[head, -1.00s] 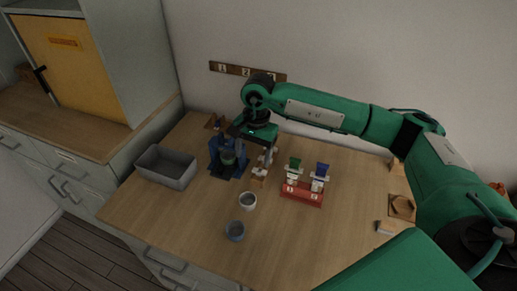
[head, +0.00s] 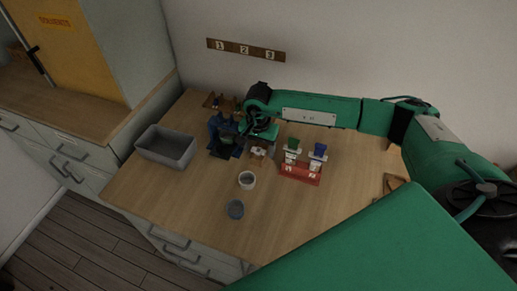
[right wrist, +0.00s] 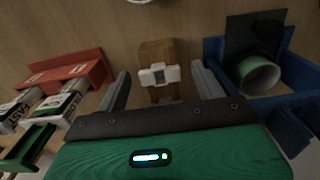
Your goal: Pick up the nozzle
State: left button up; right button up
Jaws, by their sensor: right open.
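A small white piece (right wrist: 158,75), which looks like the nozzle, sits on a wooden block (right wrist: 155,50) in the right wrist view. In the head view the block and white piece (head: 258,152) are partly hidden under my right gripper (head: 260,139). My right gripper is open, and its two fingers (right wrist: 160,80) stand on either side of the white piece, with gaps showing on both sides. I cannot tell the exact height of the fingertips over it. My left gripper is not in view.
A blue holder (head: 216,130) with a green cylinder (right wrist: 258,76) stands close beside the right gripper. A red rack (head: 300,172) with bottle-like items is on its other side.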

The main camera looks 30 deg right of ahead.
jog(key=shift+f, duration=1.2)
jog(key=c, duration=1.1)
jog(key=shift+o, duration=0.2)
jog(key=shift+r, duration=0.1)
